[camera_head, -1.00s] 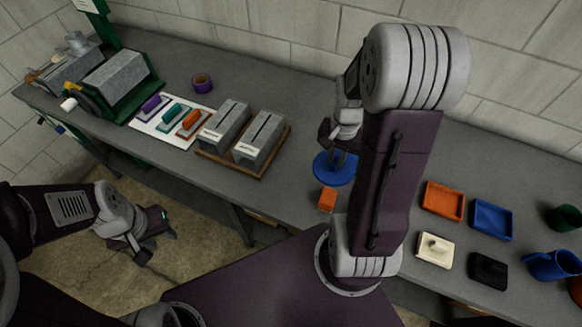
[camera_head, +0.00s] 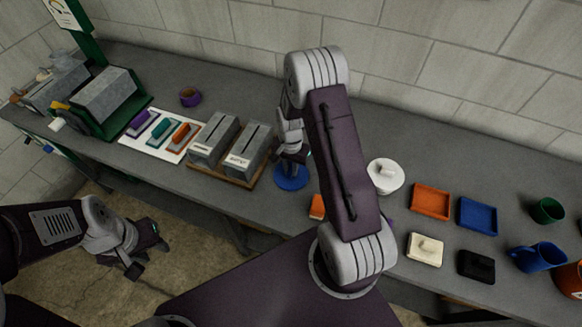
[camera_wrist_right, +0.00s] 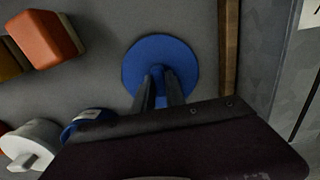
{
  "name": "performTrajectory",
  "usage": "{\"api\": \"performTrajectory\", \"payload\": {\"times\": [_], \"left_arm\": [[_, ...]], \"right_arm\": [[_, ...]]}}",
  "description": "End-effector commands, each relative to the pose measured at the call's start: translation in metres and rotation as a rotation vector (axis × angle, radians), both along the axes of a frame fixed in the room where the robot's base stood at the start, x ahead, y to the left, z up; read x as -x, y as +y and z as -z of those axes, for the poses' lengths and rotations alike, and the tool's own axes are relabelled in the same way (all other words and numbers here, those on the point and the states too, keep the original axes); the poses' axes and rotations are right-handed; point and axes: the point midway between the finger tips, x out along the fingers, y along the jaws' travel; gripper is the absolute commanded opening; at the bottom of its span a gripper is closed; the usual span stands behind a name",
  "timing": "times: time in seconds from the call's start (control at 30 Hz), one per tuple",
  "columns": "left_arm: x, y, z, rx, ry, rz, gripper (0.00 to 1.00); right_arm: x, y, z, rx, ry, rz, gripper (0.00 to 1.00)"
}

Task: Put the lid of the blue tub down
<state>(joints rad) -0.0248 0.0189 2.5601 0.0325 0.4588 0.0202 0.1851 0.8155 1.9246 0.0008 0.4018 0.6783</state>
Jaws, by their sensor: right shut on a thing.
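The blue lid (camera_head: 291,178) is a round disc over the bench, just right of the wooden tray. My right gripper (camera_head: 291,158) is above it, and in the right wrist view its fingers (camera_wrist_right: 162,90) are shut on the knob of the lid (camera_wrist_right: 140,62). The lid looks level; I cannot tell whether it touches the bench. Part of a blue tub (camera_wrist_right: 85,122) shows in the right wrist view, mostly hidden behind my gripper; my arm covers it in the head view. My left gripper (camera_head: 148,256) hangs empty in front of the bench, fingers apart.
The wooden tray (camera_head: 226,177) with two grey blocks is close left of the lid. An orange block (camera_head: 317,206) lies to its right. A white lidded tub (camera_head: 385,176), orange tray (camera_head: 430,201) and blue tray (camera_head: 478,215) stand further right. Bare bench lies behind the lid.

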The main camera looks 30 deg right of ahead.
Motion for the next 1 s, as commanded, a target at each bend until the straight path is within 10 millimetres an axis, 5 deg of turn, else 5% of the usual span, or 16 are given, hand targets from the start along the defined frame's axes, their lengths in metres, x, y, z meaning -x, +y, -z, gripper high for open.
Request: {"api": "performTrajectory", "payload": {"times": [0.33,0.37,0.43,0.83,1.0], "left_arm": [[0.0,0.0,0.004,0.0,0.0,0.0,0.36],[0.0,0.0,0.003,0.0,0.0,0.0,0.36],[0.0,0.0,0.003,0.0,0.0,0.0,0.36],[0.0,0.0,0.001,0.0,0.0,0.0,0.36],[0.0,0.0,0.006,0.0,0.0,0.0,0.36]], "right_arm": [[0.0,0.0,0.005,0.0,0.0,0.0,0.0],[0.0,0.0,0.004,0.0,0.0,0.0,0.24],[0.0,0.0,0.003,0.0,0.0,0.0,0.37],[-0.001,0.0,-0.005,0.0,-0.003,0.0,0.37],[-0.002,-0.001,-0.04,0.001,-0.008,0.0,0.37]]}}
